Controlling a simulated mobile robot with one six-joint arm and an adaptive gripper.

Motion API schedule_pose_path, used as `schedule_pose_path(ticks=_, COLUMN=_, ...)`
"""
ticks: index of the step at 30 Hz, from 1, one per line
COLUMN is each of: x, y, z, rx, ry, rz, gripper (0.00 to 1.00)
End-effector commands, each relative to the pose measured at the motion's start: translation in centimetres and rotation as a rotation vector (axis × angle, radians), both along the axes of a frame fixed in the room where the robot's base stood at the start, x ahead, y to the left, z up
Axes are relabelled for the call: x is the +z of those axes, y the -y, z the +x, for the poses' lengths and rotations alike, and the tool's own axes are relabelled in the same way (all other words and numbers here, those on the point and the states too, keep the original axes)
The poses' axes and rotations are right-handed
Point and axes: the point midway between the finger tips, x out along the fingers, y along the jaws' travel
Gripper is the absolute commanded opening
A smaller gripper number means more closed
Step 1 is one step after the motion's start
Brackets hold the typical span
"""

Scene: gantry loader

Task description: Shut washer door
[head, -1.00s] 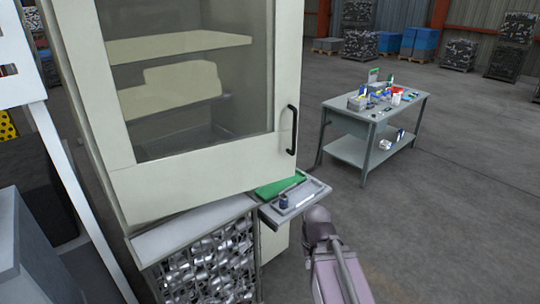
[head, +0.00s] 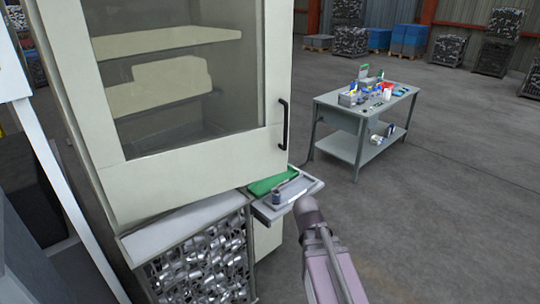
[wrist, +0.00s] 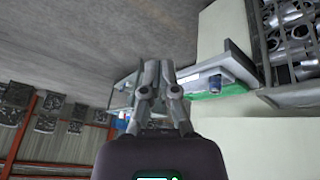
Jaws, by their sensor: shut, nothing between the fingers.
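The washer is a tall cream cabinet. Its door (head: 200,172), with a large glass window, fills the left half of the head view and has a black upright handle (head: 283,125) on its right edge. I cannot tell whether a gap stands between door and cabinet. My arm rises from the bottom of the head view, right of the cabinet; the fingertips are not clear there. In the wrist view my gripper (wrist: 158,66) is shut and empty, in front of a small shelf. Cream panels show to its right in that view; I cannot tell whether it touches anything.
A small shelf (head: 311,187) with a green piece (head: 268,185) and a small dark cup (head: 278,198) juts out below the door. A grey worktable (head: 328,103) with small items stands behind right. The floor between is clear.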

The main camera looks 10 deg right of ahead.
Motion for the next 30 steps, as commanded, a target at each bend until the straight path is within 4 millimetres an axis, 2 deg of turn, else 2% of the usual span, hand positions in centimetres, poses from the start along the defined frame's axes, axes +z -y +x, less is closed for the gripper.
schedule_pose_path(ticks=1, x=0.1, y=1.0, z=1.7, rx=-0.027, ry=0.068, rz=-0.031, gripper=0.00)
schedule_pose_path(ticks=6, x=2.2, y=3.8, z=6.7, rx=-0.094, ry=0.332, rz=-0.124, gripper=0.00)
schedule_pose_path(ticks=10, x=4.3, y=5.2, z=10.2, rx=-0.105, ry=0.531, rz=-0.169, gripper=0.00)
schedule_pose_path(ticks=14, x=6.5, y=5.7, z=13.3, rx=-0.078, ry=0.721, rz=-0.189, gripper=0.00)
schedule_pose_path(ticks=20, x=9.7, y=5.0, z=17.3, rx=0.028, ry=0.974, rz=-0.172, gripper=0.00)
schedule_pose_path(ticks=24, x=11.3, y=3.5, z=19.4, rx=0.144, ry=1.110, rz=-0.122, gripper=0.00)
schedule_pose_path(ticks=30, x=12.2, y=0.5, z=21.5, rx=0.347, ry=1.227, rz=-0.012, gripper=0.00)
